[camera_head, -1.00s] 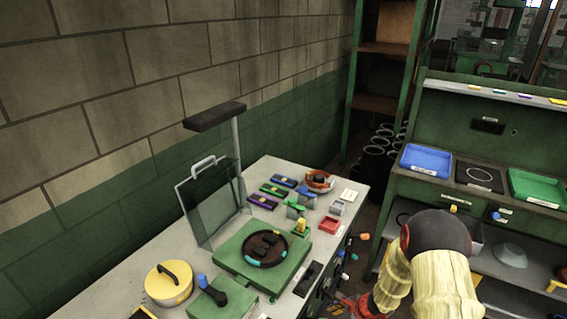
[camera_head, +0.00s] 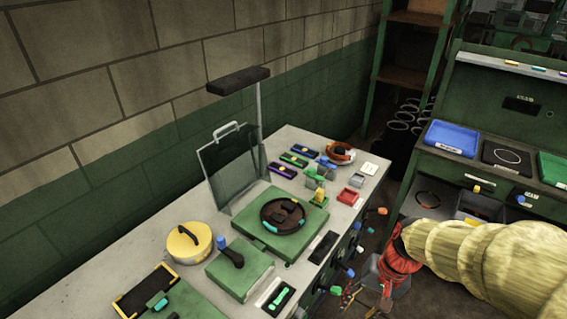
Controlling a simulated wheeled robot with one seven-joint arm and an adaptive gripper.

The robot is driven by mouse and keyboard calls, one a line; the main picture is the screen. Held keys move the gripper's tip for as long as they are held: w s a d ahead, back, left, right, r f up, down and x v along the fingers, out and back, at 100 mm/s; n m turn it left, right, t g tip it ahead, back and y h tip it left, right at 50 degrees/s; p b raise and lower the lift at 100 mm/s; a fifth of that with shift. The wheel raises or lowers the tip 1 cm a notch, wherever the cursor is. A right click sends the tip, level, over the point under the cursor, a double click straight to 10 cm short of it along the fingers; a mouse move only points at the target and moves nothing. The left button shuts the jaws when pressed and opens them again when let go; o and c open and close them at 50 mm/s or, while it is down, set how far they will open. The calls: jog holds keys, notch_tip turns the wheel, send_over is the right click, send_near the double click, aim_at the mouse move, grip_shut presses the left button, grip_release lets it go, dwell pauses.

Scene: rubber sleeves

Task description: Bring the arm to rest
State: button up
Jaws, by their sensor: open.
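My arm (camera_head: 480,255), in a pale yellow ribbed sleeve, reaches in from the right edge over the floor between the workbench and the green cabinet. It ends in a red cuff (camera_head: 399,248). My gripper (camera_head: 384,288) points downward beyond the cuff, low beside the bench's front, and is open. Its fingers are small and partly lost against the clutter below. I see nothing held in it.
The workbench (camera_head: 92,268) carries a green block with a dark round dish (camera_head: 284,214), a yellow lidded pot (camera_head: 189,242) and a clear upright shield (camera_head: 231,170). Coloured knobs (camera_head: 349,273) stick out from its front. The cabinet (camera_head: 405,187) holds blue and green trays.

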jog(key=s+r+n+t+h, duration=0.1)
jog(key=s+r+n+t, duration=0.1)
jog(key=r, duration=0.6)
jog(key=s+r+n+t+h, duration=0.1)
jog(key=s+r+n+t, duration=0.1)
jog(key=r, duration=0.6)
jog(key=shift+s+d+r+t+h+b, duration=0.2)
jog(key=shift+s+t+h+b, duration=0.15)
jog(key=shift+s+t, duration=0.65)
